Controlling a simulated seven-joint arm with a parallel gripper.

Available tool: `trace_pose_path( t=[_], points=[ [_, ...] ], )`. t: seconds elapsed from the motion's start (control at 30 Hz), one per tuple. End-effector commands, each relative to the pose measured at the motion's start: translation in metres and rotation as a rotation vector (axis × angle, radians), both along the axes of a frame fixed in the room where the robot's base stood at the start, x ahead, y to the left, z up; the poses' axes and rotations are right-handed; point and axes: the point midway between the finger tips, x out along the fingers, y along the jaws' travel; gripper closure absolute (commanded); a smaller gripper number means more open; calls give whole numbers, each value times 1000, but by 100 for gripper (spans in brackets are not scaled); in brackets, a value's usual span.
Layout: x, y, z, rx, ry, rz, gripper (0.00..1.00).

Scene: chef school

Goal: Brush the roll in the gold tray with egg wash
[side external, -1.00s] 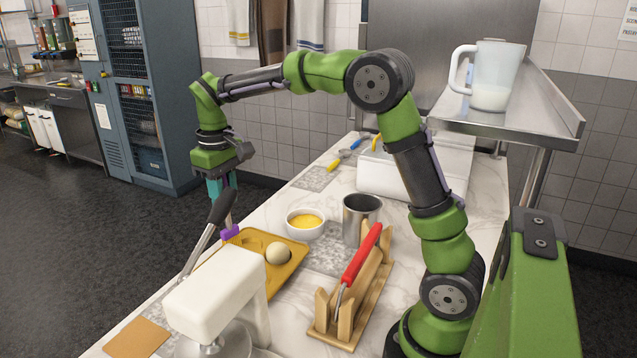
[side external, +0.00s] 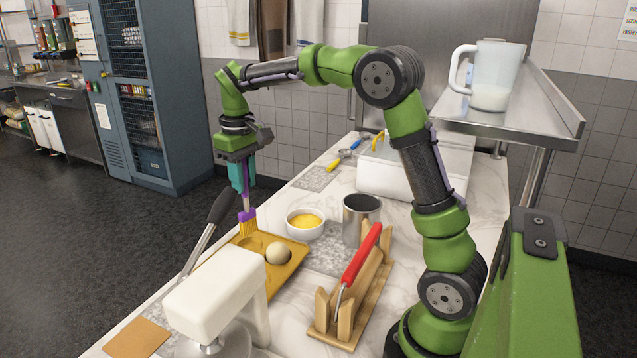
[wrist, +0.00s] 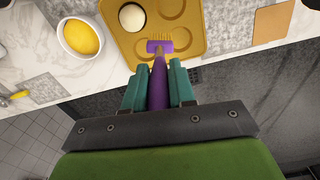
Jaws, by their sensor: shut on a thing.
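My gripper (side external: 241,177) has teal fingers and is shut on the handle of a purple brush (side external: 247,215). The brush points down, its yellow bristles over the far end of the gold tray (side external: 289,272). I cannot tell if the bristles touch the tray. A pale round roll (side external: 279,253) sits in the tray, right of the brush. A white bowl of yellow egg wash (side external: 305,223) stands behind the tray. In the wrist view, the brush head (wrist: 159,46) is just below and right of the roll (wrist: 132,17), apart from it. The egg wash bowl (wrist: 82,38) is at left there.
A steel cup (side external: 361,216) stands right of the bowl. A wooden rack (side external: 345,320) holds a red-handled tool (side external: 361,256). A white mixer (side external: 217,291) partly hides the tray in the side view. A white container (side external: 391,178) stands farther back on the marble counter.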

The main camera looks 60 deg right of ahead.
Motion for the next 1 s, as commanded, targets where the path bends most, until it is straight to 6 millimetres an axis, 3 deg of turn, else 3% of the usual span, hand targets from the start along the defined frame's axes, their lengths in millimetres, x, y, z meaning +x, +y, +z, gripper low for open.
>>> trace_pose_path(
  t=[0.03,0.1,0.27,0.57,1.0],
  points=[
    [-5,-21,4,-1,-2,-19,100],
    [-11,-44,8,-1,-2,-18,100],
    [-25,-77,14,1,3,31,100],
    [-27,-77,11,6,11,126,100],
    [-27,-77,-26,7,13,124,100]
  ],
)
